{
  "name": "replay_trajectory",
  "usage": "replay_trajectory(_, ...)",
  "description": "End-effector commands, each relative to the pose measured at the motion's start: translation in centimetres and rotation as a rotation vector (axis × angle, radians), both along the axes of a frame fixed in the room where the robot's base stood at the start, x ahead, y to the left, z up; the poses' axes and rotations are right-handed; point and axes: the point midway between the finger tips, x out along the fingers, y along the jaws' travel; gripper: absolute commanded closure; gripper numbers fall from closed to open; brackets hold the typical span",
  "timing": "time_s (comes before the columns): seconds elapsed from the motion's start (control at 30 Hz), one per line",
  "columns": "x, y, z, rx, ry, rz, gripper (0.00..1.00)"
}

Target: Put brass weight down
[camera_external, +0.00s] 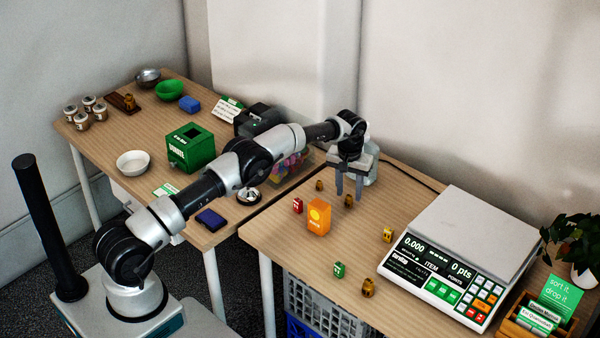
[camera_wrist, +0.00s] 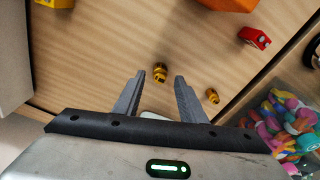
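My gripper (camera_external: 348,193) is open above the right-hand table, its fingers pointing down. A small brass weight (camera_external: 348,201) stands on the table just below and between the fingertips. In the wrist view this brass weight (camera_wrist: 160,73) shows just beyond the fingertips of my gripper (camera_wrist: 160,78), with a gap to each finger. A second brass weight (camera_external: 319,185) stands a little to the left; it also shows in the wrist view (camera_wrist: 212,96). A larger brass weight (camera_external: 368,288) stands near the front edge. Another brass piece (camera_external: 129,102) is on the left table's brown board.
An orange box (camera_external: 319,217), a red pack (camera_external: 298,206), a yellow pack (camera_external: 388,234) and a green pack (camera_external: 339,270) stand around the gripper. A white scale (camera_external: 470,235) reading 0.000 is at right. Colourful items fill a clear bin (camera_wrist: 280,125).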

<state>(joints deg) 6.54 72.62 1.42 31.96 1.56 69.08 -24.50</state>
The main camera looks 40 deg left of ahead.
Motion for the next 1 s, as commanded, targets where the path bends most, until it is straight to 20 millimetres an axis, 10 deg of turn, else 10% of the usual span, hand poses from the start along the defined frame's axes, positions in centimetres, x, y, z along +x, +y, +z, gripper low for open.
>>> replay_trajectory(0.67, -1.8, 0.2, 12.7, -0.004, -0.021, -0.010, 0.62)
replay_trajectory(1.0, -13.0, 3.3, 29.1, -0.011, -0.140, -0.105, 0.62)
